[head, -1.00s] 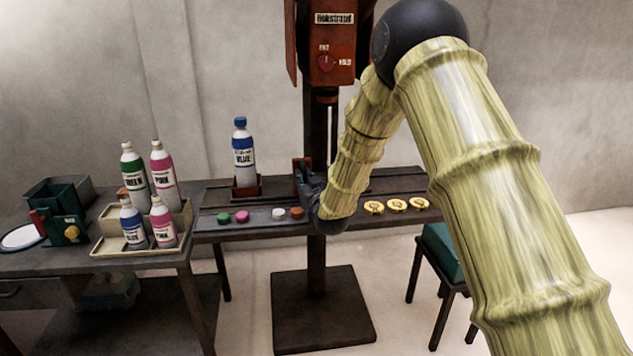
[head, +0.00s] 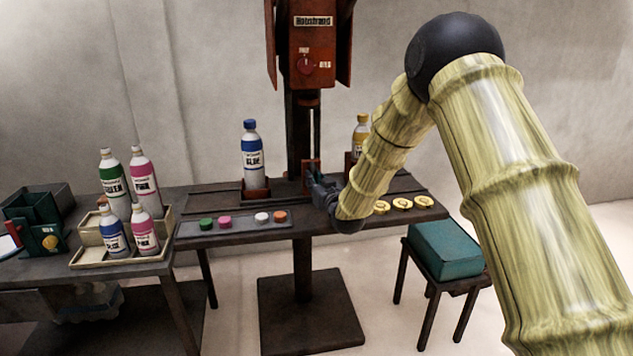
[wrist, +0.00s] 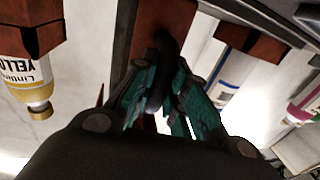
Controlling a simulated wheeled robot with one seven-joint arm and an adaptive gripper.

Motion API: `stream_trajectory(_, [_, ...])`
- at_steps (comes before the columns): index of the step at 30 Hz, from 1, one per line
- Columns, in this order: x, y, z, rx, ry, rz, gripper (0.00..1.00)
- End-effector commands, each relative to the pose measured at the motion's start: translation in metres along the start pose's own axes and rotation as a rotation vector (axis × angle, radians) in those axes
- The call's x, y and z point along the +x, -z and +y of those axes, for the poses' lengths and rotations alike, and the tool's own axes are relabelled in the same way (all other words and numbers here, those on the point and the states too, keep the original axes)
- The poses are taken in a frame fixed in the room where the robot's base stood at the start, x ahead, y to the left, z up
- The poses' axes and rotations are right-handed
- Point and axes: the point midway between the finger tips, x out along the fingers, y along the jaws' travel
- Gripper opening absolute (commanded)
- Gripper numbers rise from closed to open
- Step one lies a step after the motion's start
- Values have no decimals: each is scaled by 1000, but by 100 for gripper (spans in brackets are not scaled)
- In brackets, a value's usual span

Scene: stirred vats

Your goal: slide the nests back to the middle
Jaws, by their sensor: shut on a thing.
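The left nest (head: 257,193) is a red-brown holder on the long rail table, with the blue-labelled bottle (head: 250,155) upright in it. The right nest (head: 350,162) holds a yellow-capped bottle (head: 362,132), partly hidden behind my arm. A red-brown upright block (head: 311,172) stands between them, near the central post. My gripper (head: 315,182) is at this block. In the wrist view my teal-padded fingers (wrist: 165,75) close around a dark handle (wrist: 164,48) in front of the red-brown block (wrist: 135,65). The exact contact is partly hidden.
Green, pink and white-orange caps lie in a grey strip (head: 240,228) at the table front, with gold discs (head: 402,203) to the right. A crate of bottles (head: 75,259) stands on the left bench. A teal box (head: 445,248) sits on a stool.

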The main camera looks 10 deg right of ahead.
Motion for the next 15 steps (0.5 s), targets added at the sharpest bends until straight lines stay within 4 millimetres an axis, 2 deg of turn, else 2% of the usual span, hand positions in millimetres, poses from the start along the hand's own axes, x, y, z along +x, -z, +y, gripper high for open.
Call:
stream_trajectory(4, [0,0,1,0,-2,0,0])
stream_trajectory(5, [0,0,1,0,-2,0,17])
stream_trajectory(8, [0,0,1,0,-2,0,35])
stream_trajectory(9, [0,0,1,0,-2,0,37])
stream_trajectory(15, [0,0,1,0,-2,0,37])
